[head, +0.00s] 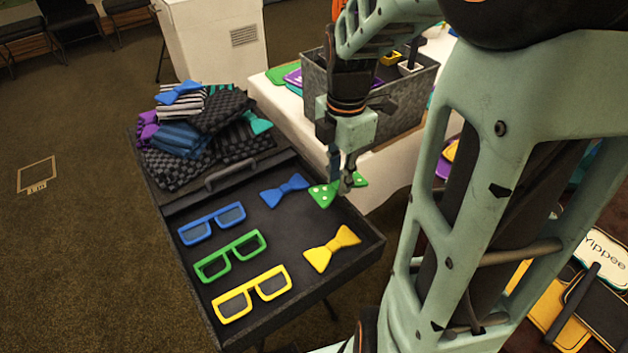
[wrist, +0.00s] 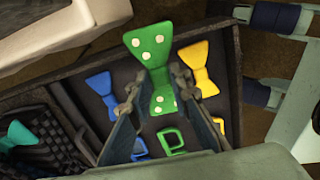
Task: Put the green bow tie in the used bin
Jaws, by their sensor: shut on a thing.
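The green bow tie (head: 322,194) has white dots. My gripper (head: 342,184) is shut on its middle and holds it over the far right edge of the black tray (head: 275,232). In the wrist view the green bow tie (wrist: 147,44) stands out beyond the fingertips of my gripper (wrist: 155,85), its knot between them. A grey metal bin (head: 400,108) stands on a white-covered table behind my gripper, partly hidden by my arm. I see no label that tells whether it is the used bin.
The tray holds a blue bow tie (head: 284,190), a yellow bow tie (head: 332,248), and blue (head: 212,223), green (head: 230,255) and yellow glasses (head: 252,293). Folded clothes (head: 195,135) are piled behind. A white vented box (head: 208,40) stands farther back. Open carpet lies at left.

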